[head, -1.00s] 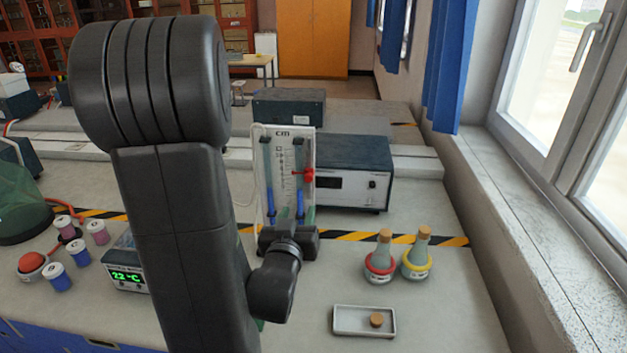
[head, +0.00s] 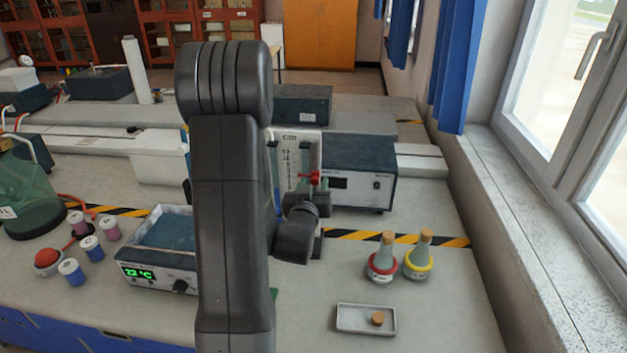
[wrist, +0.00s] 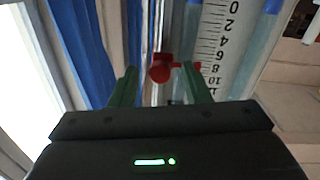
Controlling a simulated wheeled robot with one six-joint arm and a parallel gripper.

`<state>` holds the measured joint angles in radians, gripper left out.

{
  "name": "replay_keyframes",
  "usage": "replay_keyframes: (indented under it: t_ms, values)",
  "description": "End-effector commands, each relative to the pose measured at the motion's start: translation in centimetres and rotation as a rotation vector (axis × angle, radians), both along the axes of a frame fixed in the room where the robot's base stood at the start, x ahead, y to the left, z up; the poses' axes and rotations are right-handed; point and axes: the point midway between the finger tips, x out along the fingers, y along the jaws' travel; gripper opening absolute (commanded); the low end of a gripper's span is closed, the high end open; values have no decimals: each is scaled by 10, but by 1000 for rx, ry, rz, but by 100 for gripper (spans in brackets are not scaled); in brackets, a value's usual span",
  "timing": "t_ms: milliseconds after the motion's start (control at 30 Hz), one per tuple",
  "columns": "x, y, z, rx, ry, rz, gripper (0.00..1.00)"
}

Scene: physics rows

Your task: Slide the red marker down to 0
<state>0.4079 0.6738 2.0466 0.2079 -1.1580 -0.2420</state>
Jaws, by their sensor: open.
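The red marker (head: 313,176) sits on the upright white scale board (head: 306,150), at its right side. In the wrist view the marker (wrist: 162,68) has a thin red pointer reaching toward the printed scale (wrist: 222,35), close to the 8. The 0 mark is at the top of that view. My gripper (wrist: 159,70) is open, with one green finger on each side of the marker near the fingertips. I cannot tell whether either finger touches it. In the head view my gripper (head: 317,186) is at the board's front, and my arm hides the board's left and lower parts.
A dark instrument box (head: 358,172) stands just right of the board. Two corked flasks, red-ringed (head: 382,263) and yellow-ringed (head: 419,258), and a shallow tray (head: 352,319) are at front right. A heated bath (head: 150,270) is left of my arm. Bench right of my arm is partly clear.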

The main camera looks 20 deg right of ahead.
Motion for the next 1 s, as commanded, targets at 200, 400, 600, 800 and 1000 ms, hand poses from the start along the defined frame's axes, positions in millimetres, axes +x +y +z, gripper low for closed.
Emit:
replay_keyframes:
  t_ms: [200, 400, 600, 800, 1000]
  values:
    - [5, -3, -1, 1, 1, 0, 43]
    - [5, -3, -1, 1, 1, 0, 37]
    - [5, -3, 0, 0, 0, 0, 0]
    - [5, -3, -2, 0, 0, 0, 0]
    - [5, -3, -18, -1, -2, 0, 0]
